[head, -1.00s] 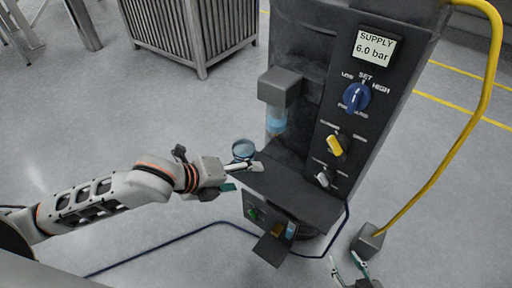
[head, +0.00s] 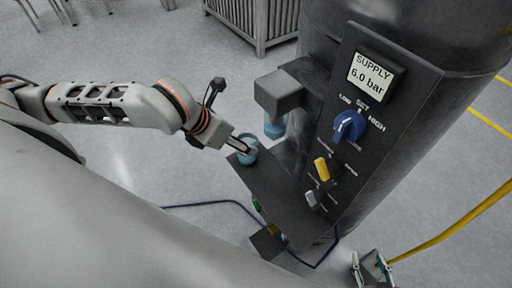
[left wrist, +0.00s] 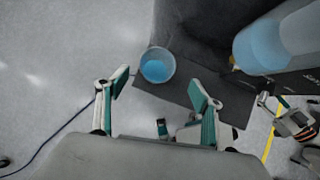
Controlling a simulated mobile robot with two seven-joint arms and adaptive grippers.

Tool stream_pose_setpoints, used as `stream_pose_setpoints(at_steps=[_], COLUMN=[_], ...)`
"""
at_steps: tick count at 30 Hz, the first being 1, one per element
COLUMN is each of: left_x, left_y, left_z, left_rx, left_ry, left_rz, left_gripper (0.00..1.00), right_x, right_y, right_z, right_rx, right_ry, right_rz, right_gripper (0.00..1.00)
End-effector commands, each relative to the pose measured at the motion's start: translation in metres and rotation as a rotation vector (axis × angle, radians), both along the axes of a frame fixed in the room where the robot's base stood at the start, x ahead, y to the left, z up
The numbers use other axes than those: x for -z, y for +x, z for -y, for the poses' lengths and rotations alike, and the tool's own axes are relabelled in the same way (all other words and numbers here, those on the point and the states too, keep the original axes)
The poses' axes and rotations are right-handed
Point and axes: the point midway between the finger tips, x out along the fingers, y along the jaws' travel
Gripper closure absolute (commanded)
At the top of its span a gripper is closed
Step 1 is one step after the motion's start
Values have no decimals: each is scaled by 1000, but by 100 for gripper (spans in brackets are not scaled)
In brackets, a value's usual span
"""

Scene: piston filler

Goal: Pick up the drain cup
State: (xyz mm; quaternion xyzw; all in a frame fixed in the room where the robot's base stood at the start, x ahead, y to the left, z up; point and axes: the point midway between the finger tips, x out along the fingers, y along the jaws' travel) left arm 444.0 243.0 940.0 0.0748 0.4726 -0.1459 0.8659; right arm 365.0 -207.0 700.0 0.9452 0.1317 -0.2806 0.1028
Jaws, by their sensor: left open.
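The drain cup (head: 249,157) is a small clear cup with blue liquid. In the left wrist view the drain cup (left wrist: 157,66) lies just ahead of and between my open fingers. My left gripper (head: 241,146) is open beside the cup, and its fingers hide part of it in the head view. I cannot tell whether they touch it. My right gripper (head: 371,268) is open and empty, low at the bottom right of the head view.
The piston filler's grey block (head: 280,92) and clear blue cylinder (head: 275,126) overhang the shelf behind the cup. The panel has a blue knob (head: 349,126) and a yellow knob (head: 322,168).

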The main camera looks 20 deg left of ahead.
Motion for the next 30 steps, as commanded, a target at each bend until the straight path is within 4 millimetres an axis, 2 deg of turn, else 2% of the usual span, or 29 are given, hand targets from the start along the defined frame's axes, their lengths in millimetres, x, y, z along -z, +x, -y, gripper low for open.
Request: stream_pose_setpoints(at_steps=[11, 21, 30], left_x=[25, 60, 64], left_y=[15, 41, 43], left_z=[3, 8, 9], left_rx=[7, 6, 6], left_ry=[11, 11, 10], left_rz=[-1, -2, -1], left_gripper=[33, 33, 33], right_x=[5, 8, 9], right_y=[-1, 0, 0], right_z=[-6, -6, -5], right_rx=[-5, -5, -4], right_ry=[8, 11, 8], right_rz=[-1, 4, 4], right_gripper=[60, 60, 60])
